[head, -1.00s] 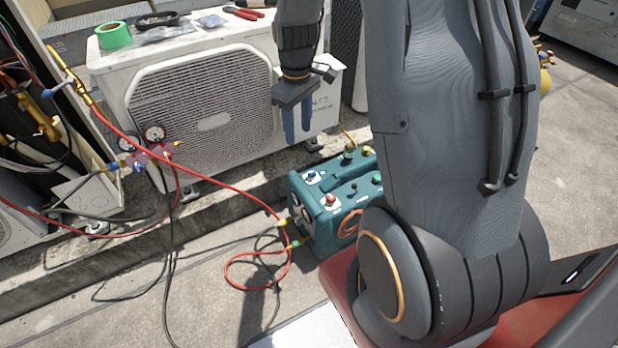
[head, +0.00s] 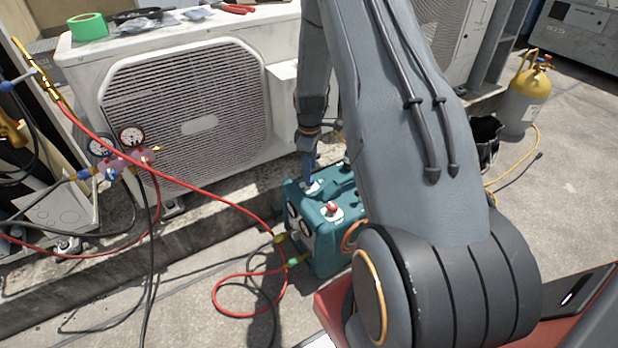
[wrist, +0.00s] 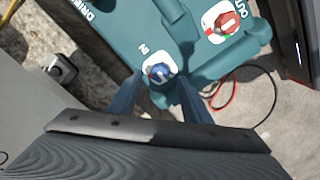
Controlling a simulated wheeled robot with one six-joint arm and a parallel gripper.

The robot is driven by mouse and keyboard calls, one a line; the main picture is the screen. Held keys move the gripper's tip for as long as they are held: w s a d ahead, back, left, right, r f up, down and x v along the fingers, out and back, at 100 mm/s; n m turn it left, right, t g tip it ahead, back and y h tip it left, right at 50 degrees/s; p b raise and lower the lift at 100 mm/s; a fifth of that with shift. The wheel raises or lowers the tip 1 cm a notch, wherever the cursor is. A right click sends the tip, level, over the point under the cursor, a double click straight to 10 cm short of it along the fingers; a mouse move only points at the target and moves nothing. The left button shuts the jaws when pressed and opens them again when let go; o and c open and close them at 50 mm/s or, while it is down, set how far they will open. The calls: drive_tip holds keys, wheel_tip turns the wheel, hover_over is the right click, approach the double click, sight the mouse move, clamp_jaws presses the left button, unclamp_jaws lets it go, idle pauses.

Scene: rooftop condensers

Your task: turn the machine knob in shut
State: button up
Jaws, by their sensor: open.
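The teal machine (head: 325,250) stands on the ground. Its in knob is a blue knob (wrist: 158,72) on a white plate beside the "IN" lettering in the wrist view. In the head view this knob is mostly hidden by my gripper (head: 308,170). A red knob (wrist: 228,21) marked "OUT" also shows in the head view (head: 331,208). My gripper (wrist: 161,86) points down at the machine's top, its blue fingers open on either side of the blue knob. I cannot tell whether they touch it.
A white condenser unit (head: 185,110) stands behind the machine, with green tape (head: 88,27) on top. A red hose (head: 180,185) runs from the gauges (head: 120,150) to the machine. A yellow-topped cylinder (head: 524,95) stands at the right on open ground.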

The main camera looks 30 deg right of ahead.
drive_tip(key=shift+f+b, duration=0.35)
drive_tip(key=shift+f, duration=1.45)
drive_tip(key=c, duration=1)
drive_tip(key=shift+c, duration=0.2)
